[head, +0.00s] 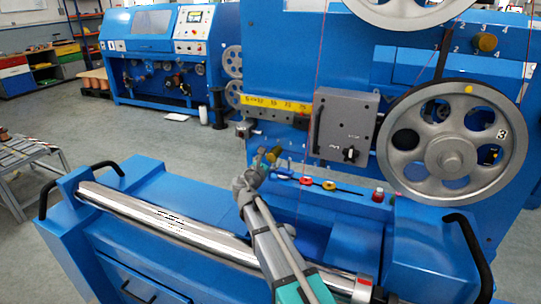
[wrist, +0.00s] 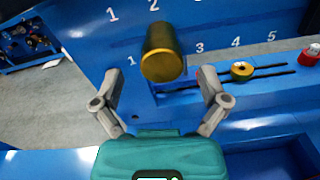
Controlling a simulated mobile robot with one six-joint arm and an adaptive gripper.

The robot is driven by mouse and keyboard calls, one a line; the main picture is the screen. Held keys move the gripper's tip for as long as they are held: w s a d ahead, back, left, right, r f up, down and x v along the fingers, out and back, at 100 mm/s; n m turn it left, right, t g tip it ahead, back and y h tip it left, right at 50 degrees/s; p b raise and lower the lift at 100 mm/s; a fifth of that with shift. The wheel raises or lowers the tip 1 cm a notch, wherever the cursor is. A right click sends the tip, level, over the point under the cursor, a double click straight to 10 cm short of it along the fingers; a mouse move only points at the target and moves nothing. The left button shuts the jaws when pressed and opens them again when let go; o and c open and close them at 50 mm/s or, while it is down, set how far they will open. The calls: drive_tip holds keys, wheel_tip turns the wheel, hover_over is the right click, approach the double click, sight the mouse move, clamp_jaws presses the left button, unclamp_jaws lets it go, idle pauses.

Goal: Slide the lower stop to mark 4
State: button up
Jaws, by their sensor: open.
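The lower stop is a brass cylinder (wrist: 163,50) standing out from the blue panel, by the upper-row mark 2; it covers where a lower-row 2 would be. Lower-row marks 1, 3, 4 (wrist: 236,43) and 5 show, with 4 to the stop's right. In the head view the stop (head: 273,155) shows just beyond my gripper (head: 256,170). In the wrist view my gripper (wrist: 160,76) is open, one finger on either side of the stop's near end, with visible gaps. I cannot tell how deep the fingers reach.
A yellow-ringed knob (wrist: 242,71) and a red button (wrist: 311,54) sit on the ledge right of my gripper. A chrome roller (head: 170,217) lies in front. A grey box (head: 346,124) and large pulley (head: 452,140) are to the right. Another brass stop (head: 487,42) is higher up.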

sight(271, 157)
drive_tip(key=shift+x, duration=2.3)
clamp_jaws()
drive_tip(key=s+d, duration=0.1)
drive_tip(key=d, duration=0.2)
drive_tip(key=s+d, duration=0.1)
drive_tip(key=d, duration=0.2)
drive_tip(key=s+d, duration=0.2)
drive_tip(key=d, duration=0.1)
drive_tip(key=shift+d, duration=0.2)
unclamp_jaws()
